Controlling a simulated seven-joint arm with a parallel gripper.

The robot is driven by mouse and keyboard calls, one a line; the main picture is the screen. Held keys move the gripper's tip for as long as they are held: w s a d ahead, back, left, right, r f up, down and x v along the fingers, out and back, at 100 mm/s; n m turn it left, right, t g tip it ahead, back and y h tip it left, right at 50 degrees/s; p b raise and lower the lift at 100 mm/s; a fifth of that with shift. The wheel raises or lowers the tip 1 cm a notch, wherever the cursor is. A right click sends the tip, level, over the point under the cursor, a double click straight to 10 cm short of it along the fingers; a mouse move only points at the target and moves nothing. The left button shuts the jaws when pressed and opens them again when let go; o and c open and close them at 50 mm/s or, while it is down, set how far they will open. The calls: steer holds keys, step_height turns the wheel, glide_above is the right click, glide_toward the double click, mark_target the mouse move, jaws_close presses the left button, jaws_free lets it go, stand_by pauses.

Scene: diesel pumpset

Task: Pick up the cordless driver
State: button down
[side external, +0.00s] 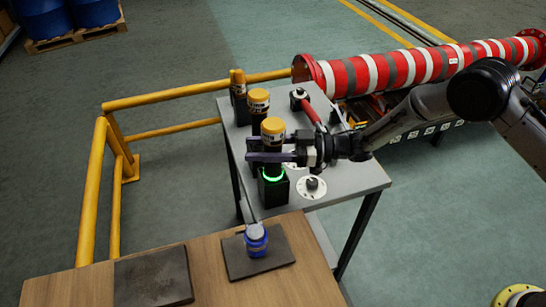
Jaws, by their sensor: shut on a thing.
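A dark, upright cylinder with a yellow top (273,128) stands over a black base (273,190) with a glowing green ring on the grey table. I take it to be the cordless driver, though its shape is partly hidden. My gripper (268,157) comes in from the right, level, with its fingers shut around the cylinder's lower body. The fingers hide that part. I cannot tell whether the cylinder still touches the base. Two similar yellow-topped objects, one nearer (258,101) and one farther (238,82), stand behind it.
The grey table (352,182) also holds a red-handled tool (308,106) and a dark knob on a white disc (312,186). Yellow rails (92,195) stand left; a red-striped pipe (400,68) lies behind.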

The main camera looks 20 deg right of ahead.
steer(key=shift+r, duration=0.15)
steer(key=shift+r, duration=0.1)
step_height(320, 180, up, 18)
stand_by(0.7)
steer(key=c, duration=1)
jaws_free()
jaws_close()
